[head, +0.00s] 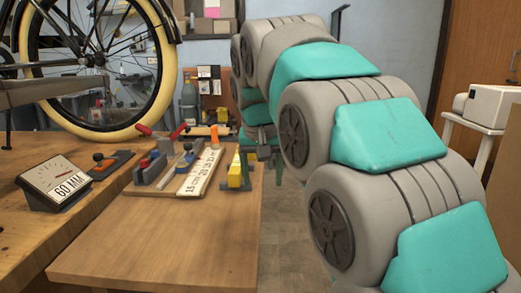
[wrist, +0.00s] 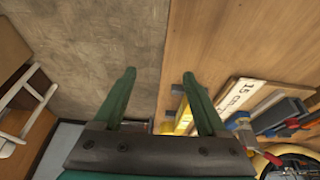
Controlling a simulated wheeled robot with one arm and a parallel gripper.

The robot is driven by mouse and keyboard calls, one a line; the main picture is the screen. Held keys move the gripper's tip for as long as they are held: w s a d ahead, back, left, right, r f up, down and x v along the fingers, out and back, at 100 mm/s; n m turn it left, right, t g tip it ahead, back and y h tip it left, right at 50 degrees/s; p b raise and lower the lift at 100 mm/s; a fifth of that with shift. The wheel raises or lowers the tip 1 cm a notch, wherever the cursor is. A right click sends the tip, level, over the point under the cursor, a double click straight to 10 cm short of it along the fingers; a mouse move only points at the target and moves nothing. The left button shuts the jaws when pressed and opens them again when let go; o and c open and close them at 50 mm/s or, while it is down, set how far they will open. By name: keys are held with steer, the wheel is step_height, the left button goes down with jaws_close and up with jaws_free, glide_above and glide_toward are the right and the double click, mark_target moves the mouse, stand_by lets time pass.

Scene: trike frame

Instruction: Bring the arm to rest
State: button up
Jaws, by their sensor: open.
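My gripper (wrist: 163,85) shows in the wrist view with its two dark green fingers wide apart and nothing between them. It hangs over the table's edge, with bare floor (wrist: 90,45) under one finger and the wooden table (wrist: 230,40) under the other. In the head view my grey and teal arm reaches forward on the right. Its far end is beside the table's right edge, and the fingers (head: 268,160) are small and partly hidden there.
A yellow block on a grey holder (head: 236,172) stands at the table's right edge, close to my gripper. A white ruler (head: 200,172), a dial gauge reading 60 MM (head: 57,184) and a bicycle wheel (head: 150,120) are to the left. A white stool (head: 480,128) stands right. The table's front is clear.

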steer(key=s+d+f+g, duration=0.1)
steer(key=s+d+f, duration=0.5)
steer(key=s, duration=0.2)
steer(key=s+d+f+g, duration=0.2)
steer(key=s+d+f, duration=0.35)
steer(key=s, duration=0.25)
steer(key=s+d+f+g, duration=0.1)
steer(key=s+f, duration=0.5)
steer(key=s, duration=0.3)
steer(key=s+d+f+g, duration=0.1)
steer(key=s+d+f, duration=0.1)
steer(key=s+f, duration=0.5)
steer(key=s, duration=0.3)
steer(key=shift+s+g, duration=0.3)
